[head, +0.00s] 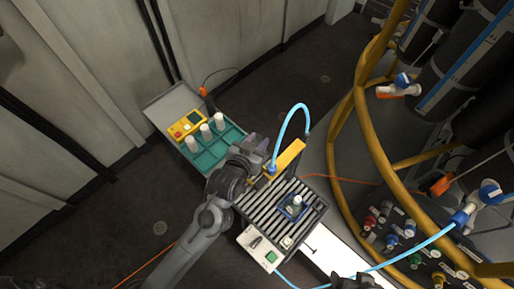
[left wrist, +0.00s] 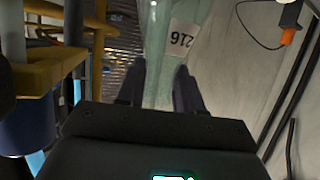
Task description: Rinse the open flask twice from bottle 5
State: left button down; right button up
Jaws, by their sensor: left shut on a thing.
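My left gripper (left wrist: 158,92) is shut on a clear, pale green glass vessel (left wrist: 162,55) with a white label that seems to read 216. In the head view the left gripper (head: 262,150) is over the gap between the teal tray and the slatted deck, and its fingers and load are mostly hidden. A small clear flask (head: 296,203) with a pale top sits in a blue holder on the slatted deck (head: 262,205). Several white-topped bottles, one of them here (head: 219,121), stand in the teal tray (head: 230,139). I cannot read a number 5. A dark part at the bottom edge may be my right gripper (head: 355,282).
A yellow bar (head: 288,158) and a looping blue hose (head: 290,112) rise behind the deck. A white control box (head: 260,248) is at its front. Yellow rails (head: 368,130) and dark cylinders fill the right.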

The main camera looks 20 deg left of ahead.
pick_arm(q)
notch_tip(320, 180, up, 14)
jog(key=p, duration=0.8)
jog(key=shift+f, duration=0.25)
dwell(0.3)
jog(key=shift+a+f, duration=0.1)
jog(key=shift+a, duration=0.05)
